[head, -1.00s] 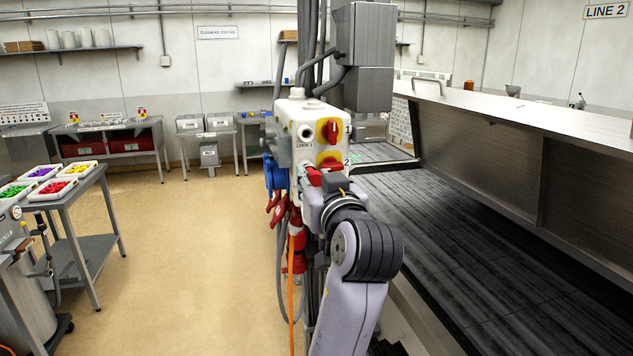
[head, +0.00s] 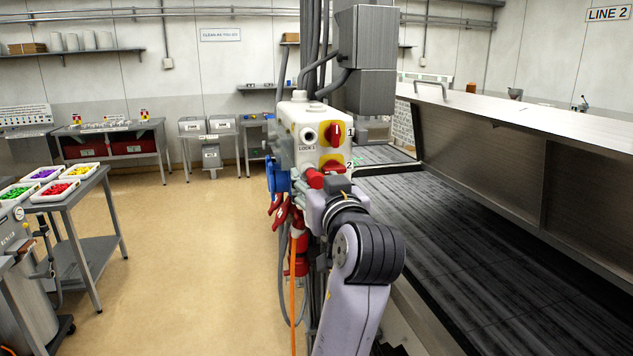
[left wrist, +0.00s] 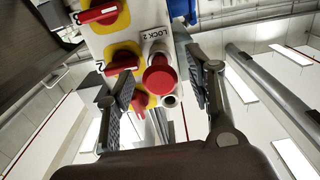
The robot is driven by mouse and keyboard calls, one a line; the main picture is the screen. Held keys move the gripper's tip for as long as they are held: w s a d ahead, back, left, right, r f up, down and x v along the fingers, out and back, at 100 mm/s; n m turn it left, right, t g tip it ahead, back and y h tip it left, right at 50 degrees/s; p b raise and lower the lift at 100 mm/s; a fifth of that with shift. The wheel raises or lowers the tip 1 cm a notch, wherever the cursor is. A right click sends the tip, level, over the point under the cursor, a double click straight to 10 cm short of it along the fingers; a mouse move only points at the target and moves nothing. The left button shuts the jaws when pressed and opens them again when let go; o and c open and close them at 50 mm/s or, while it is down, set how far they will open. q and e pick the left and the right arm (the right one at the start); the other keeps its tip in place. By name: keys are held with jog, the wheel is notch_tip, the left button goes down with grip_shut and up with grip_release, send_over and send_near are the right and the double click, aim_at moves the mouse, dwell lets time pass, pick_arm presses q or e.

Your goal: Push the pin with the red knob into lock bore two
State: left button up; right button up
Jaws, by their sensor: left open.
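The white switch box (head: 300,112) stands mid-picture in the head view, with red rotary switches on yellow plates. The red knob of the pin (head: 315,179) shows at its lower front. In the left wrist view the round red knob (left wrist: 160,76) is just below the LOCK 2 label (left wrist: 155,33), between the fingers of my left gripper (left wrist: 165,98). The gripper is open, with visible gaps beside the knob. How deep the pin sits is hidden. My right gripper is not in view.
Rotary switch 1 (head: 334,131) and switch 2 (head: 333,165) stick out close to my left gripper. Blue and red plugs (head: 276,182) and an orange cable (head: 293,275) hang beside the box. A dark conveyor (head: 480,260) lies right; open floor (head: 190,260) is left.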

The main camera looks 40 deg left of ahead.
pick_arm(q)
jog(key=v, duration=0.7)
dwell(0.4)
